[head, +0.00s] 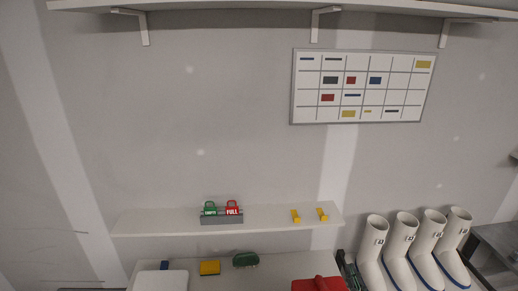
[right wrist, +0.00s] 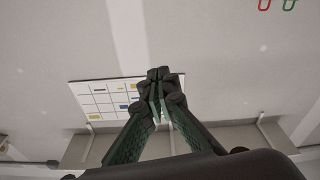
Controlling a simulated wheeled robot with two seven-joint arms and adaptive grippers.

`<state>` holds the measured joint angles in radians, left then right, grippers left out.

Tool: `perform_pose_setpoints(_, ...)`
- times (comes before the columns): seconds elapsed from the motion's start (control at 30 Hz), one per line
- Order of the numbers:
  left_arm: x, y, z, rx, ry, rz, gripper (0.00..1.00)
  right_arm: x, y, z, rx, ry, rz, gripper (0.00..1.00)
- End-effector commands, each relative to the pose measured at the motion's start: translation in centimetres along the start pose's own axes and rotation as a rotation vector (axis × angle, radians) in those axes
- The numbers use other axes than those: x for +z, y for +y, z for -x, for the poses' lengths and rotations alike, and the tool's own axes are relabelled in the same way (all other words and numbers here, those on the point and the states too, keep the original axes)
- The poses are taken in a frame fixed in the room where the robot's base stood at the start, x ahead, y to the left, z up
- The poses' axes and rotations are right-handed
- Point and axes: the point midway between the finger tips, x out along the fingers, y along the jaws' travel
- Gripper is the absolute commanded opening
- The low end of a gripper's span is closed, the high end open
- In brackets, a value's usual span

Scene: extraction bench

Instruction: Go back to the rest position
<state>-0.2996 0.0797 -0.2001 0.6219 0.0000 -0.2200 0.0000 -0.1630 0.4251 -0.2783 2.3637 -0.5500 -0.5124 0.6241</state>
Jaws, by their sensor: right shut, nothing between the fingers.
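My right gripper (right wrist: 160,82) shows in the right wrist view with its dark fingers together and nothing between them. It is in front of the wall, with the whiteboard behind it. In the head view, a small dark shape at the bottom edge, left of the boots, may be part of it; I cannot tell. My left gripper is in neither view. A green tag lock (head: 210,209) and a red tag lock (head: 232,209) marked FULL hang on a grey holder (head: 222,220) on the narrow wall shelf (head: 150,221).
Two yellow clips (head: 296,216) sit on the shelf's right part. Below are a yellow block (head: 210,268), a green item (head: 246,260), a white box (head: 160,281) and a red item (head: 318,284). Several white boots (head: 402,255) stand at right. A whiteboard (head: 362,88) hangs under an upper shelf (head: 230,5).

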Motion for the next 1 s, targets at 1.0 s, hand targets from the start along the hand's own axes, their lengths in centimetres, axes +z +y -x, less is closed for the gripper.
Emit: perform_pose_setpoints(1.0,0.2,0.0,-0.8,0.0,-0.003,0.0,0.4,35.1,-1.4,32.5,-0.021,-1.416,-0.142,0.0)
